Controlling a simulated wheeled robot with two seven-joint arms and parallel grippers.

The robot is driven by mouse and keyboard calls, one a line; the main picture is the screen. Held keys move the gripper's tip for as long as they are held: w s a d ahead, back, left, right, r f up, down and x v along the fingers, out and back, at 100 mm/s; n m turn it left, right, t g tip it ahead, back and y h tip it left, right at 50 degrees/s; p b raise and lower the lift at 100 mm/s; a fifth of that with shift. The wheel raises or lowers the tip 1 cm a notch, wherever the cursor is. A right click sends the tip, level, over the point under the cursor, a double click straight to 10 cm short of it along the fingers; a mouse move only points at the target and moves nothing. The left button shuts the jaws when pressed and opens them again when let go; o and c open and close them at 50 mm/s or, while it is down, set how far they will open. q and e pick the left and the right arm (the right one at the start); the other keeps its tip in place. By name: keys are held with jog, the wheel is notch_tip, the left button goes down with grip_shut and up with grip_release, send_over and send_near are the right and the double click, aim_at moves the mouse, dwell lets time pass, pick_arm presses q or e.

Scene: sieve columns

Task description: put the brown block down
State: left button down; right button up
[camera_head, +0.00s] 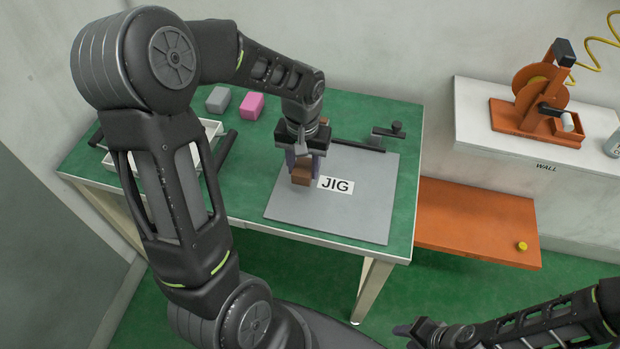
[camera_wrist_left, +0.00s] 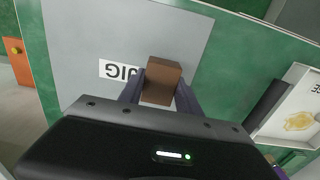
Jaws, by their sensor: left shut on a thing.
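The brown block (camera_head: 302,175) is between the fingers of my left gripper (camera_head: 303,164), over the left part of the grey JIG plate (camera_head: 365,211). In the left wrist view the brown block (camera_wrist_left: 162,80) sits between the two fingers of my left gripper (camera_wrist_left: 160,92), which is shut on it, beside the JIG label. I cannot tell whether the block touches the plate. More brown shows behind the gripper in the head view. My right gripper (camera_head: 425,333) is at the lower right, away from the table; its jaws are too unclear to read.
A grey block (camera_head: 218,99) and a pink block (camera_head: 252,106) stand at the back of the green table. A white tray (camera_head: 213,131) is at the left, partly behind my arm. A black bar and clamp (camera_head: 388,132) lie behind the plate. The plate's right side is clear.

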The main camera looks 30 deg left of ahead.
aim_at(304, 188)
pick_arm(q)
jog(key=shift+f, duration=0.7)
jog(key=shift+f, duration=1.85)
jog(key=shift+f, duration=0.15)
jog(key=c, duration=0.8)
grip_release()
jog(key=shift+c, duration=0.2)
notch_tip(304, 188, up, 12)
jog(key=shift+r, duration=0.15)
